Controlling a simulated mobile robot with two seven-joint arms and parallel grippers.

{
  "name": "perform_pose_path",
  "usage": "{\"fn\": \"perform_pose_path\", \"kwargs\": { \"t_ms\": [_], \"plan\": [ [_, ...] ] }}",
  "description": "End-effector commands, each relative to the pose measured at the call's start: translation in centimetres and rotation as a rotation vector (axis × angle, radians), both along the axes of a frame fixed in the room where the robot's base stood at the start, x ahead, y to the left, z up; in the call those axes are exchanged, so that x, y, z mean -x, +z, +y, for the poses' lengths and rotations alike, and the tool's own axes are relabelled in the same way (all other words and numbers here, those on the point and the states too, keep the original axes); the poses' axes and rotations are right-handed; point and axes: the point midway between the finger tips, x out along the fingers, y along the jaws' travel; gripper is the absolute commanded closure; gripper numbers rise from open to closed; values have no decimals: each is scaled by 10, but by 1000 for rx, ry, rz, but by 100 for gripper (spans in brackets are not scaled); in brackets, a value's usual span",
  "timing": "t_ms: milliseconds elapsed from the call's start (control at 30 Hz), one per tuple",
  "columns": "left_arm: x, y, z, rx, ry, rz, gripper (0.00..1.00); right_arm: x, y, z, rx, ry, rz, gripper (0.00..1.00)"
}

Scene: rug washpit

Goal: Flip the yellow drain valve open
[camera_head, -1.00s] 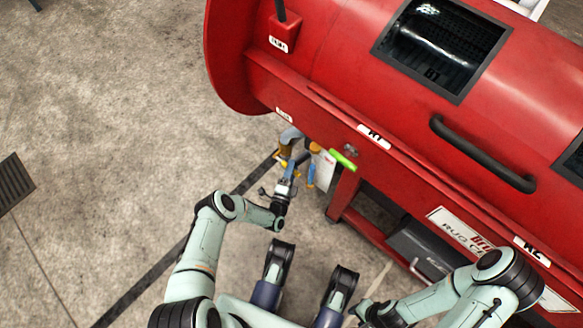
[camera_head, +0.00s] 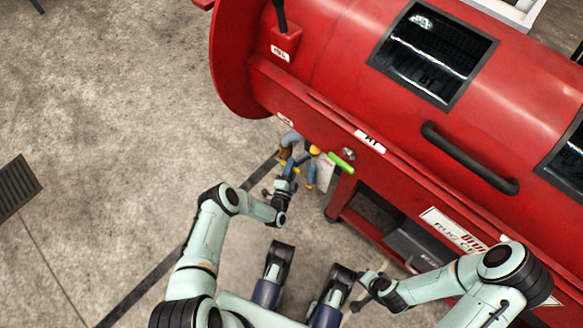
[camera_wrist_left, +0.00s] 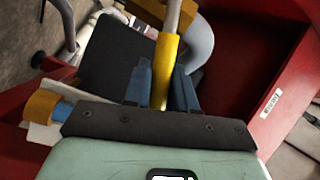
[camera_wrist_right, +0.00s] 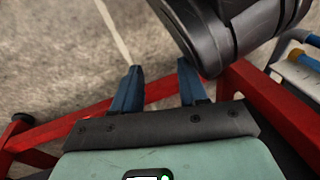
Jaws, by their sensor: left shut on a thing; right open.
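The yellow drain valve lever (camera_wrist_left: 166,60) stands between the blue fingers of my left gripper (camera_wrist_left: 162,82) in the left wrist view. That gripper is shut on it. In the head view my left gripper (camera_head: 287,176) is beneath the red machine's left end, and the small lever is partly hidden there. A grey curved pipe (camera_wrist_left: 198,45) runs right beside the lever. My right gripper (camera_wrist_right: 159,72) is open and empty, well away from the valve.
The red rug machine (camera_head: 330,80) fills the upper right, with its red frame legs (camera_head: 341,195) below. A green handle (camera_head: 341,162) sticks out right of the valve.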

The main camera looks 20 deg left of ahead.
Motion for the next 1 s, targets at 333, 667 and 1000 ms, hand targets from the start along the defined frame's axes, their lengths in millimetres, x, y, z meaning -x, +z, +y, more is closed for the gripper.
{"fn": "perform_pose_path", "kwargs": {
  "t_ms": [333,667,1000],
  "plan": [
    [-4,21,8,199,2,68,100,-28,39,8,-3,11,-101,57],
    [-5,24,12,274,1,96,100,-16,43,14,-17,21,-70,57],
    [-5,24,12,277,1,97,100,-16,43,14,-18,22,-67,57]
  ]
}}
